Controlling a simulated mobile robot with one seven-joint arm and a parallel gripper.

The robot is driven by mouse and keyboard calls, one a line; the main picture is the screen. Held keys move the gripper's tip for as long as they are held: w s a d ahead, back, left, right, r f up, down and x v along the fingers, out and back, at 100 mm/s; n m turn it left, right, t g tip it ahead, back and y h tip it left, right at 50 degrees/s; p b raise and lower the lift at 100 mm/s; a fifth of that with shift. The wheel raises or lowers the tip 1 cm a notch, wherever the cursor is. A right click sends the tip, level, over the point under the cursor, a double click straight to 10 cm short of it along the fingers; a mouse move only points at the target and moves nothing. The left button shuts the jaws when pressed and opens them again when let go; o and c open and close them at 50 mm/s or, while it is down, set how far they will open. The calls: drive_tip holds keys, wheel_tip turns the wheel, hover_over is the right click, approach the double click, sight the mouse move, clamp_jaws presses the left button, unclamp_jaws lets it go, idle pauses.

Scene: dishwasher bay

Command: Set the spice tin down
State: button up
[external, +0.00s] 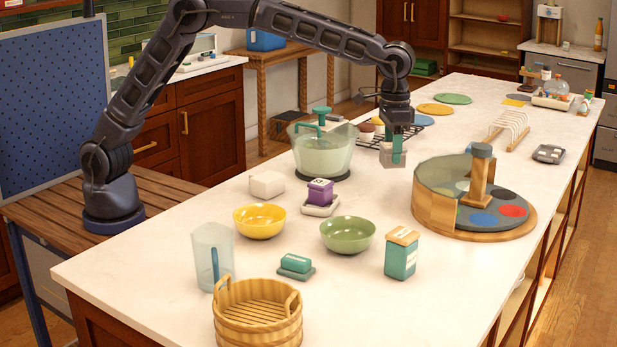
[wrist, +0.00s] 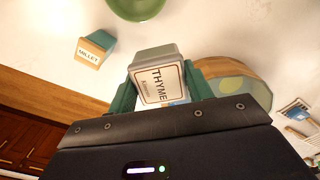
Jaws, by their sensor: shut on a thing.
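The spice tin (external: 397,165) is a small grey box held above the counter. In the wrist view the spice tin (wrist: 157,82) shows a white label reading THYME. My gripper (external: 397,152) points down, with its green fingers shut on the tin's sides. A round wooden turntable (external: 520,222) with coloured discs, a central post and a partly clear, partly wooden wall stands to the right of the tin. It also shows behind the right finger in the wrist view (wrist: 245,92). The tin appears clear of the turntable; its exact height is hard to tell.
A teal MILLET tin (external: 400,258), green bowl (external: 348,237) and yellow bowl (external: 260,222) stand nearer the front. A clear green-lidded mixer (external: 322,155) and a wire rack (external: 375,140) are left of my gripper. Bare counter (external: 365,195) lies below the tin.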

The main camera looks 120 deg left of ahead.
drive_tip(key=d+m, duration=0.8)
drive_tip(key=d, duration=2.7)
drive_tip(key=f, duration=2)
drive_tip(key=shift+s+a, duration=0.1)
drive_tip(key=shift+s, duration=0.1)
drive_tip(key=o, duration=1)
